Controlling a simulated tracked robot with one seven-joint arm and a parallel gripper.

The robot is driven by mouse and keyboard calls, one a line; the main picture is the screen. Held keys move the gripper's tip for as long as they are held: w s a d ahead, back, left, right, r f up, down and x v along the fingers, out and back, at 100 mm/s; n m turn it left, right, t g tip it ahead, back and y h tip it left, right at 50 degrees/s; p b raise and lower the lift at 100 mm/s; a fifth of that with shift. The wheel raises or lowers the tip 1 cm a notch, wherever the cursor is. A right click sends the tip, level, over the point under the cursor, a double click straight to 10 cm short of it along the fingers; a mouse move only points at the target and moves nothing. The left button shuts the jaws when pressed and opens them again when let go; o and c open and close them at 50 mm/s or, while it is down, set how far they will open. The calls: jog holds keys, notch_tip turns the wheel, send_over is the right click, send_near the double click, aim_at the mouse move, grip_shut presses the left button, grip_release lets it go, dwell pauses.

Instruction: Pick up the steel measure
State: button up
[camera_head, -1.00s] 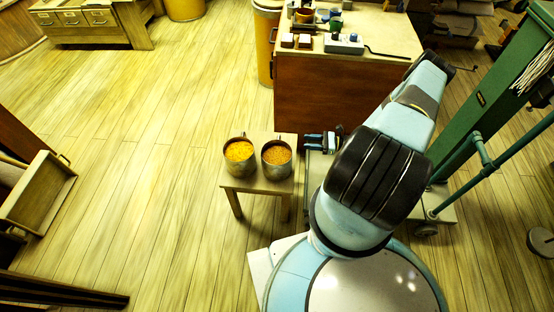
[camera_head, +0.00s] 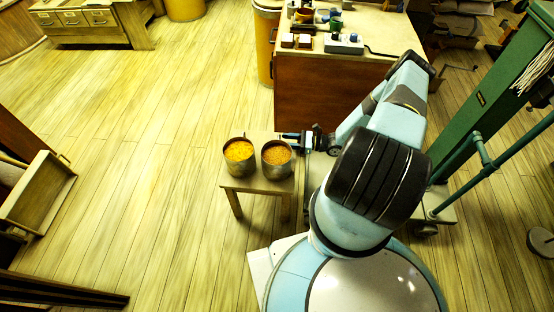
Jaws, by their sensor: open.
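Two round metal measures stand upright side by side on a small wooden stool (camera_head: 257,187). The left measure (camera_head: 240,163) holds yellow-orange grain and has a handle at its back. The right measure (camera_head: 277,169) holds slightly darker orange grain. Both look like grey metal, and I cannot tell which is the steel one. My gripper (camera_head: 286,136) is at the back right of the stool, pointing left. It is open and empty, just behind the right measure's rim in the picture. I cannot tell its exact height or gap.
A cabinet (camera_head: 322,95) with a pale top stands right behind the stool, with small blocks and cups on it. A yellow bin (camera_head: 266,45) is at its left. A green machine frame (camera_head: 490,95) stands at right. The plank floor left of the stool is clear.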

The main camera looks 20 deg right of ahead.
aim_at(279, 139)
jog(key=x, duration=0.4)
jog(key=shift+r, duration=0.2)
jog(key=shift+c, duration=0.4)
grip_shut()
jog(key=shift+r, duration=0.1)
dwell(0.7)
